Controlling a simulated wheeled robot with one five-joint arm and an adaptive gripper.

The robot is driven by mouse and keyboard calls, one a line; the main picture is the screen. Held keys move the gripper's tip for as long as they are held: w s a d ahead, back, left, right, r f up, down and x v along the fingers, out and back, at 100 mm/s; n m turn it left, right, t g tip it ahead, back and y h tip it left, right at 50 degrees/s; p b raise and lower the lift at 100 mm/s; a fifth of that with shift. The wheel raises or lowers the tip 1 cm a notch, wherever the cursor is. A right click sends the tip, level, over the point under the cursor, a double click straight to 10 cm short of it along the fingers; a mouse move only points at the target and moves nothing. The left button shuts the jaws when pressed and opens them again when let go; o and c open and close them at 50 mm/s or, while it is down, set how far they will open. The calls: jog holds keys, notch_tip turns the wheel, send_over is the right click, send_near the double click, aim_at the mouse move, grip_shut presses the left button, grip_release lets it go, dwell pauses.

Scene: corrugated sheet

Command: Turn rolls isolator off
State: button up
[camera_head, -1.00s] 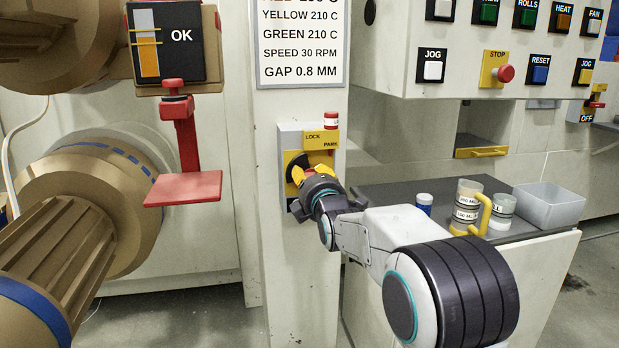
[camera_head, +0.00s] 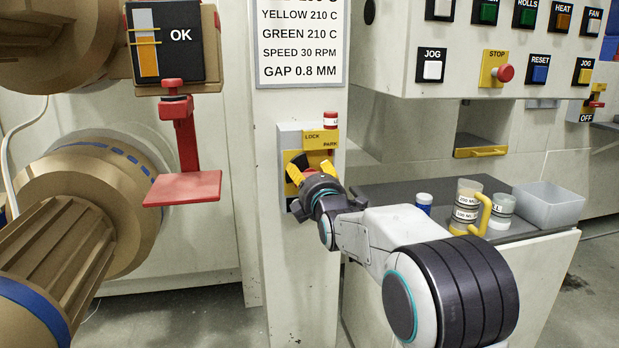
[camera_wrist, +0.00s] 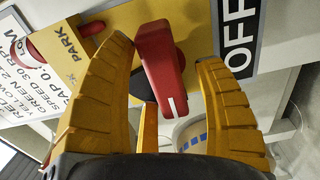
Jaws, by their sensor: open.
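A red rotary handle (camera_wrist: 158,62) with a white line at its end sits on a yellow plate (camera_wrist: 190,25) in the wrist view. A black-and-white OFF label (camera_wrist: 238,38) lies beside the plate. My gripper (camera_wrist: 164,54) is open, with one yellow finger on each side of the handle. I cannot tell whether either finger touches it. In the head view, my gripper (camera_head: 311,170) is at the grey switch box (camera_head: 285,142) on the post and hides most of the handle and the lower box. A yellow LOCK PARK tag (camera_head: 320,140) is above the gripper.
Left are a red bracket (camera_head: 184,188) and large brown rolls (camera_head: 85,205). Right, a counter holds a measuring jug (camera_head: 466,208) and a clear bin (camera_head: 548,205), below a button panel (camera_head: 480,60).

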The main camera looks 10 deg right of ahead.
jog(key=shift+s, duration=0.1)
jog(key=s, duration=1.2)
jog(key=s+r+m+g+p, duration=0.5)
jog(key=s+p, duration=0.6)
jog(key=p, duration=0.3)
jog(key=s+r+m+g+p, duration=0.4)
jog(key=s+r+m+p, duration=0.3)
jog(key=p, duration=0.7)
jog(key=s+r+m+g+p, duration=0.5)
jog(key=s+r+p, duration=0.4)
jog(key=s+p, duration=0.5)
jog(key=shift+s+d+r+m+g, duration=0.3)
jog(key=shift+s+m, duration=0.1)
jog(key=shift+m, duration=0.1)
